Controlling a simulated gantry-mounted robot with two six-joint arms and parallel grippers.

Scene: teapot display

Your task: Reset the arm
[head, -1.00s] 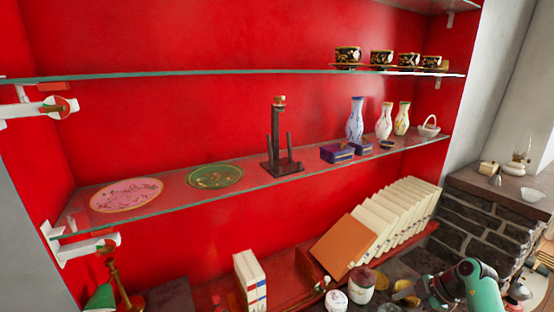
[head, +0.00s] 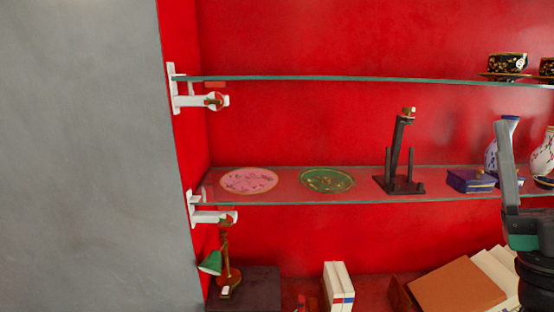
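My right arm comes in at the right edge, dark with a teal band. My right gripper (head: 509,180) points upward there, in front of the shelves. One long grey finger shows clearly, and the rest is cut off by the picture edge. I cannot tell whether it is open or shut, and nothing is visibly held. My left arm and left gripper are not in view.
The middle glass shelf (head: 290,203) holds a pink plate (head: 248,180), a green plate (head: 326,179), a dark stand (head: 400,165), a purple box (head: 470,181) and vases. The upper shelf (head: 350,79) holds dark cups. Below are a green lamp (head: 211,263) and books (head: 338,287). A grey wall (head: 90,150) fills the left.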

